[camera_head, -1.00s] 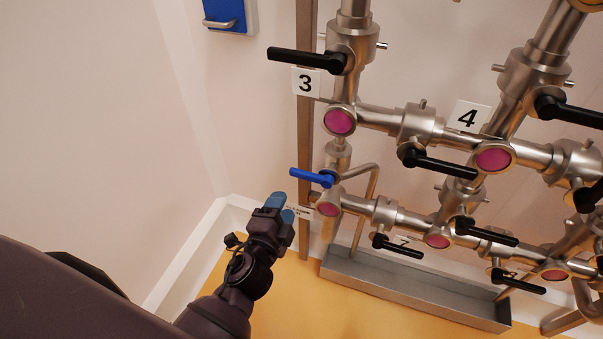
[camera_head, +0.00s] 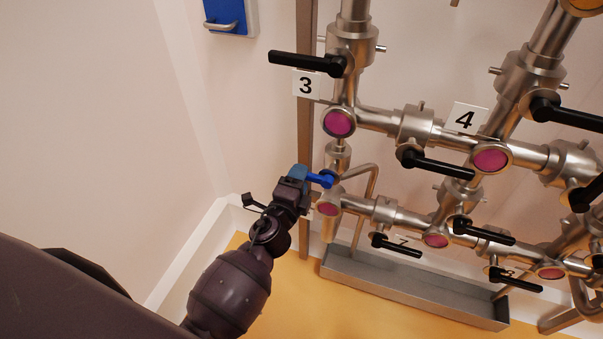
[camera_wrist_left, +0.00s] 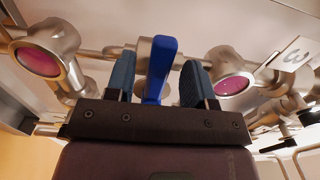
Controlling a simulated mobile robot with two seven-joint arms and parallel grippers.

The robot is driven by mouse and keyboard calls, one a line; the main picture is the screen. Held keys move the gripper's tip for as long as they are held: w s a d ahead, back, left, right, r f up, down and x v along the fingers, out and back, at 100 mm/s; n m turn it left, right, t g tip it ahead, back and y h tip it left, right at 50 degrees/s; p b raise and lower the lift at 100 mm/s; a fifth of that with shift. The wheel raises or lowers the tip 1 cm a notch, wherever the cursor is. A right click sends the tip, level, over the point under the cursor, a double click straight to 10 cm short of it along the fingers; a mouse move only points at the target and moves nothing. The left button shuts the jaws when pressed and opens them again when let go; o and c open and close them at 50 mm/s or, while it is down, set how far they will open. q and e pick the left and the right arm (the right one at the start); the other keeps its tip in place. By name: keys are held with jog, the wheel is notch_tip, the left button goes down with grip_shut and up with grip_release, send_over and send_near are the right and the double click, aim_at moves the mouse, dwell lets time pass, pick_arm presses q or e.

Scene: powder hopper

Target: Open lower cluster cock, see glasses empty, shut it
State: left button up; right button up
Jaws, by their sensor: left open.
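The blue cock handle (camera_head: 321,179) sits on the lower pipe cluster at its left end. In the wrist view the blue handle (camera_wrist_left: 161,70) stands between my two blue-grey fingertips, with a gap on each side. My left gripper (camera_head: 299,172) is open around the handle; in the head view it hides the handle's outer end. My right gripper is not in view.
Black handles, such as the lower one (camera_head: 397,245), stick out along the pipes close by. Upper glasses (camera_head: 339,123) are magenta. A steel trough (camera_head: 410,291) runs below the pipes. The left wall (camera_head: 100,120) is bare, with free room before it.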

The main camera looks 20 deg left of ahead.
pick_arm(q)
jog(key=shift+w, duration=1)
jog(key=shift+c, duration=0.5)
grip_shut()
